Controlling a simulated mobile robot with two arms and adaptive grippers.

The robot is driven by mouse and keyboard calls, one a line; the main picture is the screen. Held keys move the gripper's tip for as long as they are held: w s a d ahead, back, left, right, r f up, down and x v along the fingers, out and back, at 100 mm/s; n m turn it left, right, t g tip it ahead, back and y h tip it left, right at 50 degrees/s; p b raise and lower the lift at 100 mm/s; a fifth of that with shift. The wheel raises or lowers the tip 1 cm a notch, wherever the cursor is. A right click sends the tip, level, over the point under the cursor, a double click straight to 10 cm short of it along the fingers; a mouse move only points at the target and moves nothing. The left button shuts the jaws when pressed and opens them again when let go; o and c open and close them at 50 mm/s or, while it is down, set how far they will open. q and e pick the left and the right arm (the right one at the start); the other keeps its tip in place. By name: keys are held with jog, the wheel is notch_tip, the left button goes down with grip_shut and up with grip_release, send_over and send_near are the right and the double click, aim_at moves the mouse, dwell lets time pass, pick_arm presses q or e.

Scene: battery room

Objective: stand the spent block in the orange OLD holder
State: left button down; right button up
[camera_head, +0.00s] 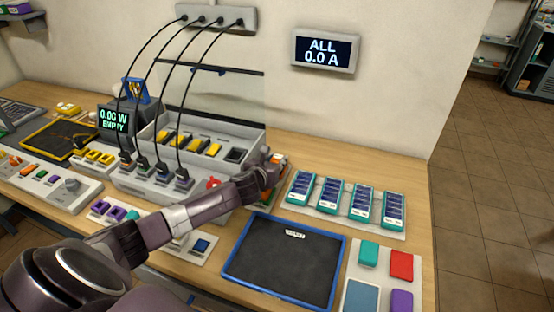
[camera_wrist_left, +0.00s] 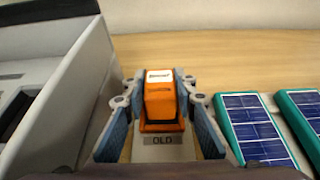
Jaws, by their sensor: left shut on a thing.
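My left gripper (camera_head: 272,168) reaches over the bench to the right end of the grey charger housing. In the left wrist view its two fingers (camera_wrist_left: 160,108) are on either side of the spent block (camera_wrist_left: 159,98), an orange upright block with a white label on top, and are shut on it. The block's lower end is at the orange OLD holder (camera_wrist_left: 160,127), whose grey plate reads OLD. The block looks upright and lined up with the holder; I cannot tell whether it rests on the bottom. In the head view my arm mostly hides both. My right gripper is not in view.
The charger housing (camera_head: 245,139) stands close on the left of the holder. A row of blue-and-teal panel blocks (camera_head: 331,197) lies close on the right. A blue-edged black tray (camera_head: 284,262) is in front. Black cables hang over the charger.

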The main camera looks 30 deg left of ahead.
pick_arm(q)
jog(key=shift+f, duration=0.35)
jog(key=c, duration=1.8)
grip_release()
jog(key=shift+c, duration=0.2)
jog(key=shift+p+v, duration=0.65)
jog(key=shift+v, duration=0.25)
jog(key=p+v, duration=0.5)
jog(key=v, duration=0.1)
jog(key=shift+s+r, duration=0.25)
jog(key=shift+s, duration=0.05)
jog(key=shift+p+v, duration=0.75)
jog(key=shift+v, duration=0.55)
jog(key=shift+f, duration=0.1)
jog(key=shift+f, duration=0.1)
